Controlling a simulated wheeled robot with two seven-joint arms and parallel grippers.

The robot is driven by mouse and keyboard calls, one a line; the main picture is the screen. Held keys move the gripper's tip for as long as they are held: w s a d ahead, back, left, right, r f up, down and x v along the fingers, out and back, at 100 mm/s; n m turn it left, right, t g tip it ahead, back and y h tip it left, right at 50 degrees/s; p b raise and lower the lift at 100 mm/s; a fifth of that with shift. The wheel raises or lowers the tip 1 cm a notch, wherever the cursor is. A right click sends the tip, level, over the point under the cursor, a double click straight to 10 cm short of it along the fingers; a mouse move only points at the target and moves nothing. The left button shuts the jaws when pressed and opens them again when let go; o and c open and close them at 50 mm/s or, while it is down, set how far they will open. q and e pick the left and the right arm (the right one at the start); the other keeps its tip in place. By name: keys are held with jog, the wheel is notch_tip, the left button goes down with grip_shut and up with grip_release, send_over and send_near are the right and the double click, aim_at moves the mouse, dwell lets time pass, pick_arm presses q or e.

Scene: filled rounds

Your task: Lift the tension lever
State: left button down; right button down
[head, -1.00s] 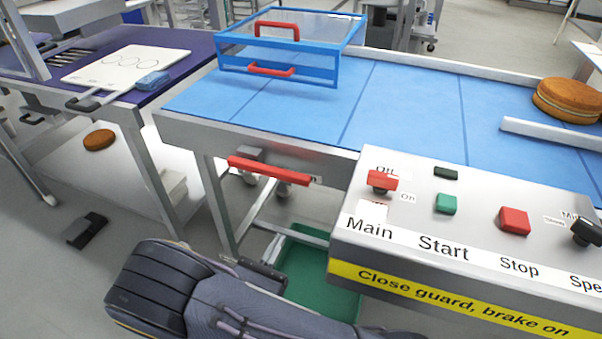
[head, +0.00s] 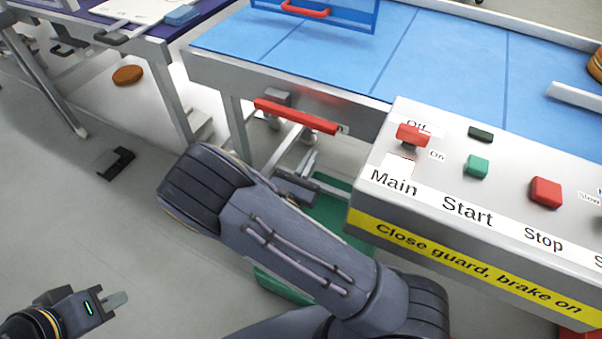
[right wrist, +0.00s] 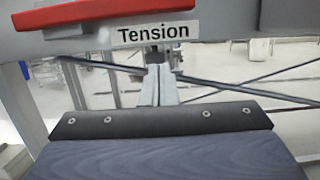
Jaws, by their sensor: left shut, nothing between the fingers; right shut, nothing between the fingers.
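The tension lever is a red bar (head: 295,116) on the front side of the blue-topped conveyor, left of the control panel. In the right wrist view its red bar (right wrist: 105,14) crosses the upper left, above the "Tension" label (right wrist: 153,33). My right gripper (head: 309,162) is below the lever in the head view, partly hidden by my own arm. In the right wrist view its closed fingers (right wrist: 158,75) point ahead below the label, apart from the bar. My left gripper (head: 116,300) is shut and empty over the floor at the lower left.
The control panel (head: 455,185) with red and green controls juts out to the right of the lever. A green bin (head: 333,212) lies below, partly behind my right arm. A purple-topped table (head: 205,15) stands at the left. Open floor lies between.

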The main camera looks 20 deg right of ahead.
jog(key=shift+w+d+r+p, duration=0.15)
jog(key=shift+w+d+r, duration=0.15)
jog(key=shift+r, duration=0.45)
jog(key=shift+w+d+r+p, duration=0.1)
jog(key=shift+w+d+r, duration=0.2)
jog(key=shift+r, duration=0.5)
jog(key=shift+w+d+r+p, duration=0.2)
jog(key=shift+d+r, duration=0.1)
jog(key=shift+r, duration=0.45)
jog(key=shift+r, duration=0.1)
jog(key=shift+s+d+r+n+p, duration=0.1)
jog(key=shift+r+n+p, duration=0.65)
jog(key=shift+p, duration=0.55)
notch_tip(320, 180, up, 11)
jog(key=n+t+y+p, duration=0.2)
jog(key=n+y+p, duration=0.2)
jog(key=n+p, duration=1.1)
send_over(319, 130)
jog(key=w+a+p, duration=0.2)
jog(key=a+p, duration=0.1)
jog(key=m, duration=0.4)
jog(key=shift+n+h, duration=0.25)
jog(key=shift+h, duration=0.05)
jog(key=w+a+r+p, duration=0.2)
jog(key=w+a, duration=0.1)
jog(key=shift+w+a+r, duration=0.2)
jog(key=shift+w+r, duration=0.05)
jog(key=shift+r, duration=0.15)
jog(key=shift+w+a+r, duration=0.1)
jog(key=shift+r, duration=0.05)
